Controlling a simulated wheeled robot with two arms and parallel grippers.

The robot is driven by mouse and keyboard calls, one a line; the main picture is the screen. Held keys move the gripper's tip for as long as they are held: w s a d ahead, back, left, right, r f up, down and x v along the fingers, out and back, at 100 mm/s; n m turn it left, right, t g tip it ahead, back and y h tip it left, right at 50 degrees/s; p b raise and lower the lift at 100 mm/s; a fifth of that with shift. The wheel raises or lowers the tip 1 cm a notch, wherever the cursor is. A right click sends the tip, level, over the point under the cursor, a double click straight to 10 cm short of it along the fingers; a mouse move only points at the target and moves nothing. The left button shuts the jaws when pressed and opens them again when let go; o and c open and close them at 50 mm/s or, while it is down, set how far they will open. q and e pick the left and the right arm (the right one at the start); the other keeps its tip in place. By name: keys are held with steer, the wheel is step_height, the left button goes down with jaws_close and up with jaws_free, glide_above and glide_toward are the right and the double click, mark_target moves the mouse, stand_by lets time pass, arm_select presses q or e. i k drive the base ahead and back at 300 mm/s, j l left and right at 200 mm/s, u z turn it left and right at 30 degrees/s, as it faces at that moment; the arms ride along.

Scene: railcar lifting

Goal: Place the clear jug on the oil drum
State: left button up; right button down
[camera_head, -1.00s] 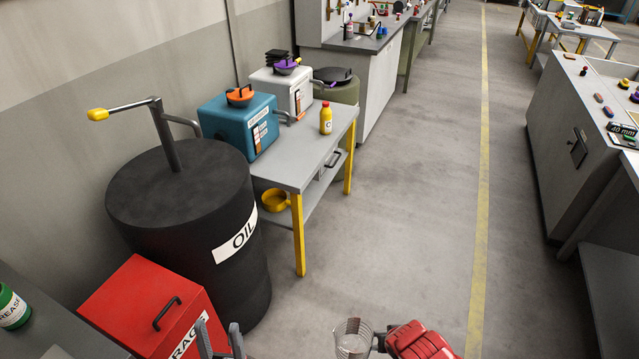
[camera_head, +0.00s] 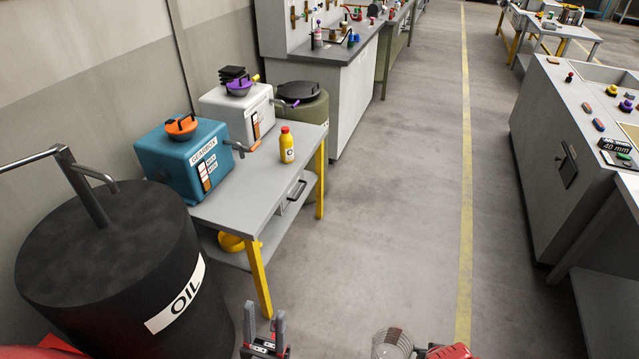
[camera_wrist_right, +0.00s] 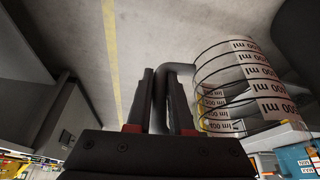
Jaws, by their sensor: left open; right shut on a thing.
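The clear jug (camera_head: 391,344) shows at the bottom edge of the head view, partly cut off. In the right wrist view the jug (camera_wrist_right: 240,85) is see-through with measuring bands. My right gripper (camera_wrist_right: 162,100) is shut on the jug's dark handle, and the jug's body is beside the fingers. My left gripper (camera_head: 265,325) is open and empty, left of the jug and over the floor. The black oil drum (camera_head: 110,245) stands at the left, labelled OIL, with a pump pipe and handle rising from its top. The jug is apart from the drum, to its right.
A grey table (camera_head: 240,205) behind the drum bears a teal gearbox box (camera_head: 184,160), a white box (camera_head: 238,112) and a yellow bottle (camera_head: 287,147). A grey cabinet (camera_head: 560,170) stands at the right. The floor between is clear.

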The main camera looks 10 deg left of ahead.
mark_target(137, 234)
steer(key=i+u, duration=0.4)
steer(key=i+l+u, duration=0.15)
steer(key=u, duration=0.25)
steer(key=i+l+u, duration=0.25)
steer(key=u, duration=0.15)
